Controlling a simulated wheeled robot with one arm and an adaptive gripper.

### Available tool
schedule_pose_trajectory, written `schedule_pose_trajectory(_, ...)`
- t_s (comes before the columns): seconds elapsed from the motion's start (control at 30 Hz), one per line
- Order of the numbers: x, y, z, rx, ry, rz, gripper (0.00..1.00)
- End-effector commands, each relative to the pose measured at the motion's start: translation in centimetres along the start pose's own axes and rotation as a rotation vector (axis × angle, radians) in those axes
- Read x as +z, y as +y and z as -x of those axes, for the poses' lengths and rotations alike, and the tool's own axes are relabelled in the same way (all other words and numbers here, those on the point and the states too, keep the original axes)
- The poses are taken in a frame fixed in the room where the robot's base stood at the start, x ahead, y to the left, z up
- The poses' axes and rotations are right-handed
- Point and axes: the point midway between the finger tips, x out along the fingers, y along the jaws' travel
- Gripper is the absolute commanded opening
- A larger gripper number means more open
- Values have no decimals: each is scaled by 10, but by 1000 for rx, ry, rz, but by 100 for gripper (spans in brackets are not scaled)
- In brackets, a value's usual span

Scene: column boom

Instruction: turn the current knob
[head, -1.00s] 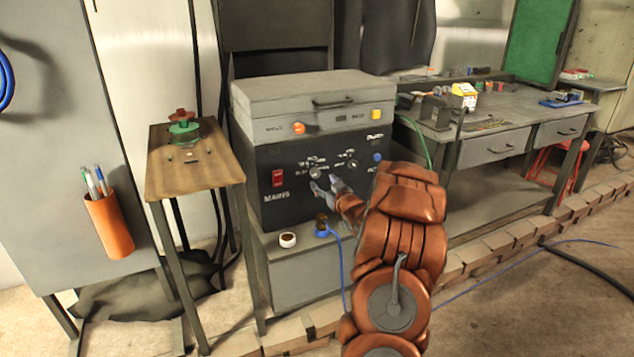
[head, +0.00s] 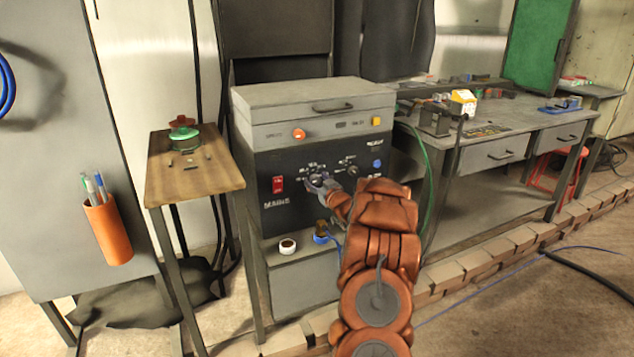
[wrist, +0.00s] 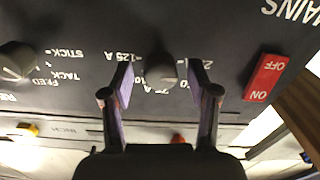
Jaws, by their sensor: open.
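The current knob (wrist: 160,72) is a dark round knob on the black front panel (head: 285,165) of the welding machine, with amp markings around it in the wrist view. My gripper (wrist: 162,88) is open, with one finger on each side of this knob. I cannot tell whether the fingers touch it. In the head view my gripper (head: 318,184) is at the panel and largely hides the knob. A second knob (head: 352,171), marked for stick and tack, sits to the right on the panel; it also shows at the left of the wrist view (wrist: 16,60).
A red mains switch (head: 278,184) is left of my gripper on the panel. An orange lamp (head: 299,134) and a yellow button (head: 376,121) are above. A small wooden table (head: 215,180) stands left.

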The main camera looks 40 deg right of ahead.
Motion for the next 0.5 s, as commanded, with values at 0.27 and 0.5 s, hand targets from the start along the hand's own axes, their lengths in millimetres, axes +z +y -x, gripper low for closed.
schedule_pose_trajectory(0.27, 0, 0, -2, 0, 0, -1, 60)
schedule_pose_trajectory(0.5, 0, 0, -2, 0, 0, -1, 43)
